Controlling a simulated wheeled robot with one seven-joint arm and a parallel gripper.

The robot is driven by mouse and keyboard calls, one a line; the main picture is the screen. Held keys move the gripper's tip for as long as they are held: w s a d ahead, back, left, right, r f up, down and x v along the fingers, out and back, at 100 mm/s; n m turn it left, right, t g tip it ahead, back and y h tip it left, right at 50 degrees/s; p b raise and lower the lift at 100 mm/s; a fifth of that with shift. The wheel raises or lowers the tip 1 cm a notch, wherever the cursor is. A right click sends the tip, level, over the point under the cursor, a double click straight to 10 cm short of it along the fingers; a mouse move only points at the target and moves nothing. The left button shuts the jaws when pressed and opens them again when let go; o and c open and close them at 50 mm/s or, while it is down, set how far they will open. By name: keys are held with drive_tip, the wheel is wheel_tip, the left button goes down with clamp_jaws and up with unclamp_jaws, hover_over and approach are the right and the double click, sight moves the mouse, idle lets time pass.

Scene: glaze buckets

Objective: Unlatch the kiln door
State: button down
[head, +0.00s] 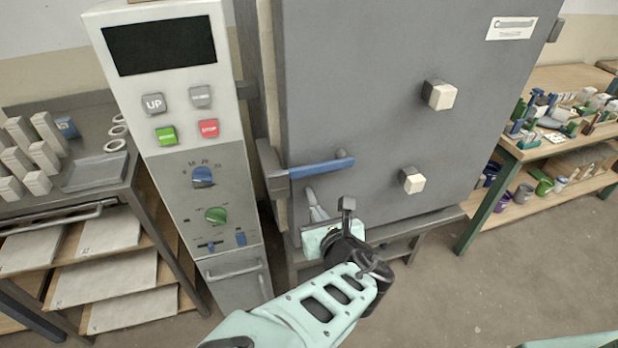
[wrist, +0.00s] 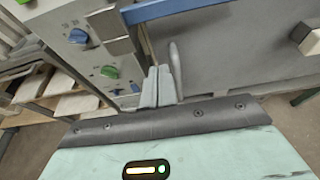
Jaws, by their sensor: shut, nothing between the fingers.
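The grey kiln door (head: 365,90) fills the middle of the head view and looks closed. Its latch has a blue lever (head: 322,168), lying roughly level, with a grey bracket (head: 273,170) at its left end. In the wrist view the blue lever (wrist: 180,9) crosses the top, and the bracket (wrist: 113,32) is at upper left. My gripper (head: 314,200) is just below the lever, close in front of the door and apart from the lever. Its fingers (wrist: 158,85) are shut and empty, pointing toward the door.
A control panel (head: 192,120) with buttons and knobs stands left of the door. Two pale-tipped knobs (head: 440,95) (head: 412,181) stick out from the door at right. A left rack (head: 100,185) and right workbench (head: 550,145) hold goods.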

sight(313, 169)
drive_tip(key=b+x, duration=0.3)
drive_tip(key=x, duration=0.6)
drive_tip(key=r+p, duration=0.1)
drive_tip(key=r, duration=0.1)
drive_tip(key=r+p, duration=0.1)
drive_tip(key=shift+w+a+r+p, duration=0.1)
drive_tip(key=shift+w+r+p, duration=0.25)
drive_tip(key=shift+p, duration=0.05)
